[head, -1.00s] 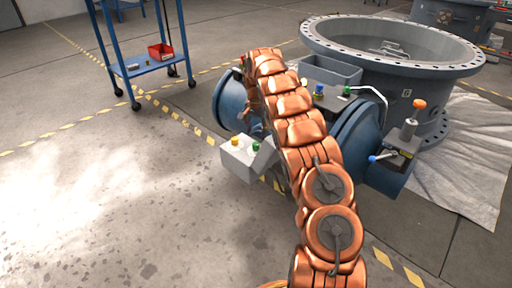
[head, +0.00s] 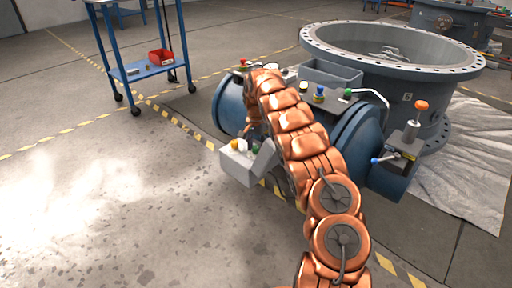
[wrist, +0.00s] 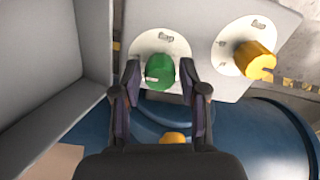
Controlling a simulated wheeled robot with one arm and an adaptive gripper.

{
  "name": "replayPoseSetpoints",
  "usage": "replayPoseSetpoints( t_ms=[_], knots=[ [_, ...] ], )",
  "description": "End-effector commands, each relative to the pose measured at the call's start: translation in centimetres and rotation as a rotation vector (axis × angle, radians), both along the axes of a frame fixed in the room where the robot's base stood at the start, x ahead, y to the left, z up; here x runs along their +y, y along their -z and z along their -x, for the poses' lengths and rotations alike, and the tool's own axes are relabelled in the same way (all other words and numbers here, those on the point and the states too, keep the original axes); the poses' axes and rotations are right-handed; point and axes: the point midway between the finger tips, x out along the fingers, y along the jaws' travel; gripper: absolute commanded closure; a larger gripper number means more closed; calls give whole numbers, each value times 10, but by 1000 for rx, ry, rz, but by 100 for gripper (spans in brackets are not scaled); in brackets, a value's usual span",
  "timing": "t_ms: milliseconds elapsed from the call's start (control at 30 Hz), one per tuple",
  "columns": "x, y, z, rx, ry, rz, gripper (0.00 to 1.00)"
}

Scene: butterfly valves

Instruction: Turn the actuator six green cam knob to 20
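The green cam knob (wrist: 159,71) sits on a round white dial on a pale grey panel (wrist: 205,20) in the wrist view. My gripper (wrist: 159,76) is open, with one finger on each side of this knob and gaps visible between. A yellow knob (wrist: 256,62) on its own white dial is to the right. In the head view, the grey box (head: 240,165) is left of my arm, with a green knob (head: 258,149) on it. My gripper is hidden there behind my copper arm. The dial markings are too small to read.
The blue valve body (head: 230,105) and the large flanged ring (head: 390,75) stand behind my arm. An orange-topped lever (head: 420,106) is at right. Another orange-yellow knob (wrist: 173,137) lies below the fingers. The floor at left is clear, up to a blue trolley (head: 150,68).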

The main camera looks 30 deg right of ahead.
Motion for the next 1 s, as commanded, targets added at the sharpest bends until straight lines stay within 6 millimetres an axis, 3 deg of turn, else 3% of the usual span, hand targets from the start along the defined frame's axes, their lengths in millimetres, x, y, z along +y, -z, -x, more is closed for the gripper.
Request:
replayPoseSetpoints(
  t_ms=[33, 367, 1000],
  knots=[
    [0, 0, 0, 0, 0, 0, 66],
    [0, 0, 0, 0, 0, 0, 100],
    [3, -5, 1, 5, -124, -3, 100]
  ],
)
